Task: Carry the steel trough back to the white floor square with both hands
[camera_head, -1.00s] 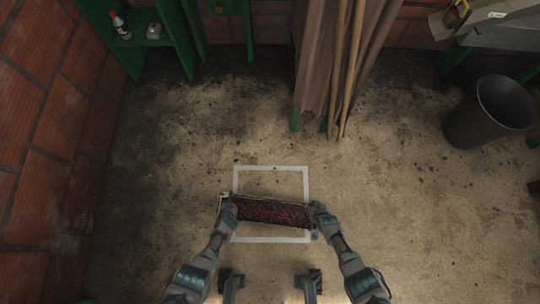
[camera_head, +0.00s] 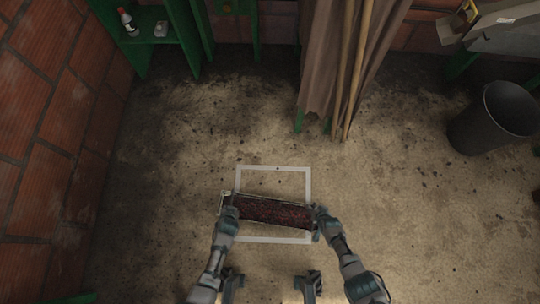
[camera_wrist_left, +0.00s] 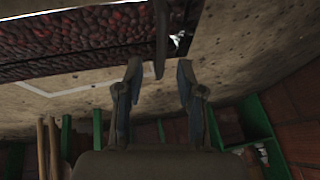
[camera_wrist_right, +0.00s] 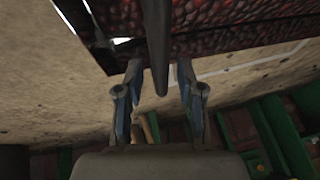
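The steel trough (camera_head: 272,197), filled with dark red cherries, lies across the lower half of the white floor square (camera_head: 308,180) in the head view, its left end reaching past the square's left line. I cannot tell whether it touches the floor. My left gripper (camera_head: 230,212) is at the trough's left end. In the left wrist view its fingers (camera_wrist_left: 160,68) stand apart on both sides of a thin bar of the trough, with gaps. My right gripper (camera_head: 318,212) is at the right end. Its fingers (camera_wrist_right: 160,70) are likewise apart around a bar.
A dark bin (camera_head: 490,122) stands at the right. Brown sacking (camera_head: 318,60) and wooden poles (camera_head: 352,75) lean at the back. A green shelf (camera_head: 145,45) with a bottle (camera_head: 127,22) is at the back left by the brick wall. Floor around the square is clear.

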